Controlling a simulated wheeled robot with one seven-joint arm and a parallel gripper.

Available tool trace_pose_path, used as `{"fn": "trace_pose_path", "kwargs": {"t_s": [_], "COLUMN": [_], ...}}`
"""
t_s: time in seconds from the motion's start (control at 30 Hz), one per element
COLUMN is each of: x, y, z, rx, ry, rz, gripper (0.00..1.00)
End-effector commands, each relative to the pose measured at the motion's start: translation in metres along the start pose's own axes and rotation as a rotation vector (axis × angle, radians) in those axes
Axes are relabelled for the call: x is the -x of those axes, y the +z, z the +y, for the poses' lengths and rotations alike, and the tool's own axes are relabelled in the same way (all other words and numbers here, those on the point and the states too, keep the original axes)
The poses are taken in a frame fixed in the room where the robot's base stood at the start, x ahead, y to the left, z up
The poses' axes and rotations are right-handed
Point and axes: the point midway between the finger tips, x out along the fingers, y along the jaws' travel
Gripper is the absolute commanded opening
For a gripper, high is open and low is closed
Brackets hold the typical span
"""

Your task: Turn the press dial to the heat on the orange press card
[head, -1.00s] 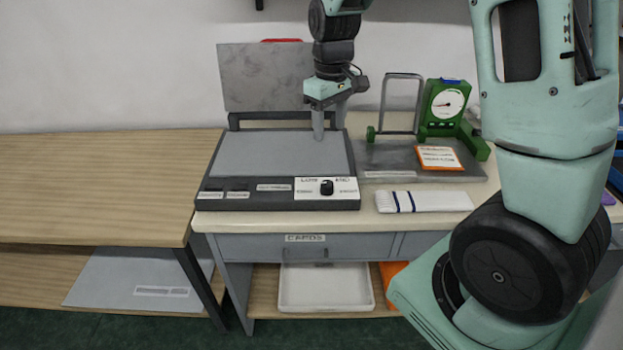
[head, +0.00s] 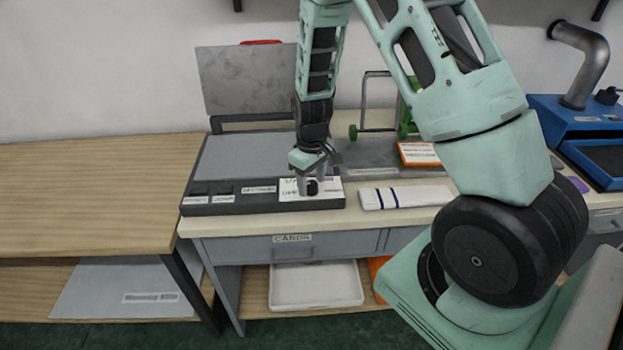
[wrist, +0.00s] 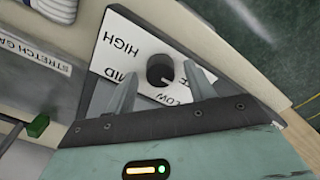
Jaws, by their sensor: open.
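The black press dial (head: 312,188) sits on a white label plate (head: 331,185) at the front right of the grey press (head: 250,157). In the wrist view the dial (wrist: 159,70) shows a light pointer mark on its side toward the right finger, near the word LOW; HIGH and MID are also readable. My gripper (head: 313,186) is open over the dial, its fingers (wrist: 160,85) on either side of it. I cannot tell if they touch it. The orange-edged card (head: 419,154) lies on the grey tray behind; its text is too small to read.
The press lid (head: 247,80) stands raised at the back. A white folded cloth with blue stripes (head: 408,196) lies right of the press. A green gauge stand (head: 406,122) is partly hidden by my arm. A blue machine (head: 585,130) stands far right.

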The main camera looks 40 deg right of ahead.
Motion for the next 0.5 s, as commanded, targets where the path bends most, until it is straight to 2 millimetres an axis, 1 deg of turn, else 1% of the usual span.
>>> {"fn": "trace_pose_path", "kwargs": {"t_s": [0.23,0.27,0.3,0.37,0.4,0.43,0.5], "x": [-0.001,-0.001,-0.0009,-0.0009,-0.0009,-0.0008,-0.0008], "y": [-0.0002,-0.0002,-0.0002,-0.0002,-0.0002,-0.0002,-0.0002], "z": [0.0001,0.0001,0.0,0.0,0.0,0.0001,0.0002], "rx": [0.0,0.0,0.0,0.0,0.0,0.0,0.0], "ry": [0.0,0.0,0.0,0.0,0.0,0.0,0.0], "rz": [0.001,0.001,0.001,0.001,0.001,0.001,0.001], "gripper": [0.54,0.51,0.4,0.23,0.12,0.09,0.09]}}
